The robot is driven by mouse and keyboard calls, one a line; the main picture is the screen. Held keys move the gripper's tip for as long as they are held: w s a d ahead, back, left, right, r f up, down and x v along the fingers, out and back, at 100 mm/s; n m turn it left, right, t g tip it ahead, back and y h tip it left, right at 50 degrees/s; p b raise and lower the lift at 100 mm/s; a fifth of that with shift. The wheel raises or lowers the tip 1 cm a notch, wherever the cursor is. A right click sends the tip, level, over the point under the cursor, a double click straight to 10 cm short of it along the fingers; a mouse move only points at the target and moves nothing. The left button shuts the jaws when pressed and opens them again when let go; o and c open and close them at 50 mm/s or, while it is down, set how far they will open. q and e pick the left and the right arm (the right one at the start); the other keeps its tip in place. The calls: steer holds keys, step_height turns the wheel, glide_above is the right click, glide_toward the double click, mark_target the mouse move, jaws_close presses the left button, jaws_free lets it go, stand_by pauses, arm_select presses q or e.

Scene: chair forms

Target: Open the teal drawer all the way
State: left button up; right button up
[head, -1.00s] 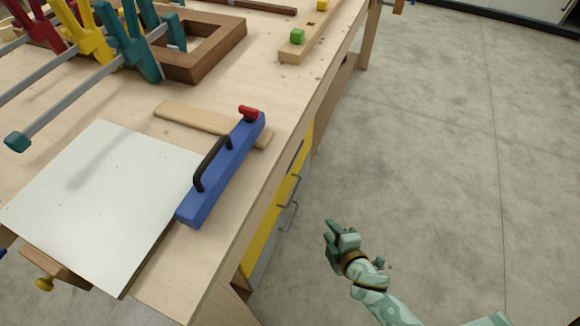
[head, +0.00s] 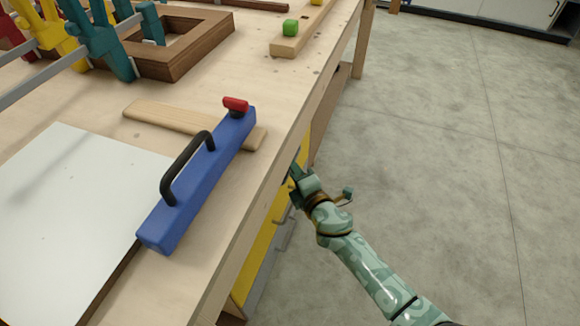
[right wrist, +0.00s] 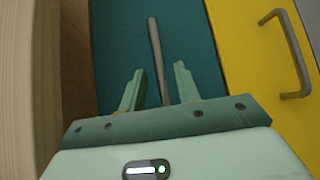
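The teal drawer (right wrist: 108,50) shows in the right wrist view as a teal front with a grey bar handle (right wrist: 154,45). It looks closed, and in the head view the workbench top and my arm hide it. My right gripper (right wrist: 158,82) is open, with one finger on each side of the handle. The fingers do not appear to press on it. In the head view my right gripper (head: 294,177) is at the bench's side, just below the top's edge. My left gripper is not in view.
A yellow drawer (right wrist: 250,60) with a grey handle (right wrist: 290,50) is beside the teal one. Wood (right wrist: 15,90) lies along the left side. On the bench top are a blue tool with a black handle (head: 200,185), a white board (head: 60,220) and clamps. The floor to the right is clear.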

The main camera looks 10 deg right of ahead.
steer(key=shift+b+x, duration=0.3)
steer(key=shift+x, duration=0.85)
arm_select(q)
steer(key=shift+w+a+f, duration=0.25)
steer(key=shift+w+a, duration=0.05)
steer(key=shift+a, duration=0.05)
arm_select(e)
steer(key=shift+w, duration=0.3)
jaws_close()
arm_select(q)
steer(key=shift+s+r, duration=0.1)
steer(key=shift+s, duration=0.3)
arm_select(e)
steer(key=shift+s, duration=0.1)
